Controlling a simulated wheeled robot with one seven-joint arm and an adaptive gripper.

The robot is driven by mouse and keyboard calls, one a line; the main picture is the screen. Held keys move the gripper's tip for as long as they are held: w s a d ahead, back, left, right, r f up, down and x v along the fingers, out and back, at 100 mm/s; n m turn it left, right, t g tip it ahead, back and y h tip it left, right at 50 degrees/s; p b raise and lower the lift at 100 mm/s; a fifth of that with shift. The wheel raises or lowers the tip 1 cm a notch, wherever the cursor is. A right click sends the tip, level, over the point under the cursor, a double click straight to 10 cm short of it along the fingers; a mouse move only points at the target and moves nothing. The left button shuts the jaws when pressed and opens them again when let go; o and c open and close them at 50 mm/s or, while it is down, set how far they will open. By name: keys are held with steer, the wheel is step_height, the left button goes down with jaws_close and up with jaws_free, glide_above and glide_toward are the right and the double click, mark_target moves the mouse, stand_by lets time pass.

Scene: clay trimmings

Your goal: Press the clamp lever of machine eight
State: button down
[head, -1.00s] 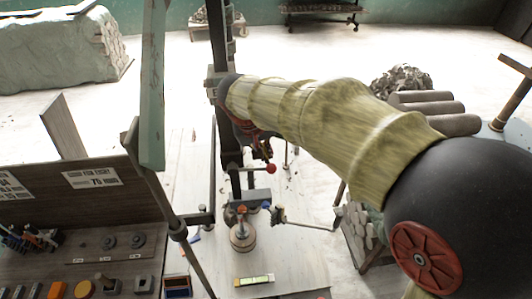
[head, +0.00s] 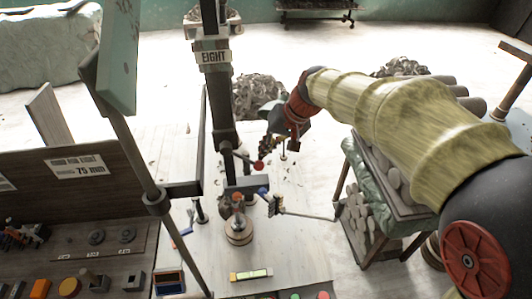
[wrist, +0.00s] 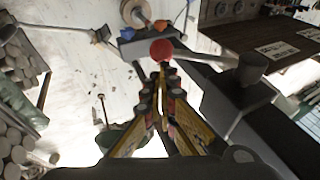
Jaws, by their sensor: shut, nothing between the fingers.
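Machine eight is a dark upright post with an "EIGHT" sign (head: 213,57) near its top. A short lever with a red ball knob (head: 259,166) sticks out from the post's lower part; I cannot tell whether this is the clamp lever. My gripper (head: 265,150) is shut and empty, just above and beside the red knob. In the wrist view the red knob (wrist: 161,50) lies just beyond the shut fingertips (wrist: 161,78); I cannot tell whether they touch it. Below the knob are a dark block (head: 246,186) and a round metal piece (head: 238,230).
A thin rod with a blue end (head: 262,191) reaches right at low height. A green slanted post (head: 118,75) stands at left. A bench board with a "75 mm" card (head: 77,165) is at lower left. A rack of logs (head: 385,185) stands at right.

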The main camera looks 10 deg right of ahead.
mark_target(259, 163)
steer(key=f+y+b, duration=0.1)
steer(key=b, duration=0.2)
steer(key=a+f+y+b, duration=0.1)
steer(key=f+y+b, duration=0.1)
steer(key=b, duration=0.1)
steer(key=a+f+y+b, duration=0.1)
steer(key=f+b, duration=0.1)
steer(key=b, duration=0.1)
steer(key=shift+f+m+y+b, duration=0.1)
steer(key=shift+m+y+b, duration=0.2)
steer(key=shift+m+b, duration=0.1)
steer(key=shift+a+f+m+t+y+b, duration=0.25)
steer(key=shift+a+y+b, duration=0.35)
steer(key=shift+b, duration=0.6)
steer(key=shift+a+f+g+y+b, duration=0.1)
steer(key=shift+a+f+y+b, duration=0.45)
steer(key=shift+b, duration=0.65)
steer(key=shift+a+f+m+t+y+b, duration=0.15)
steer(key=shift+a+y+b, duration=0.4)
steer(key=shift+a+b, duration=0.5)
steer(key=shift+d, duration=0.15)
steer(key=shift+d, duration=0.1)
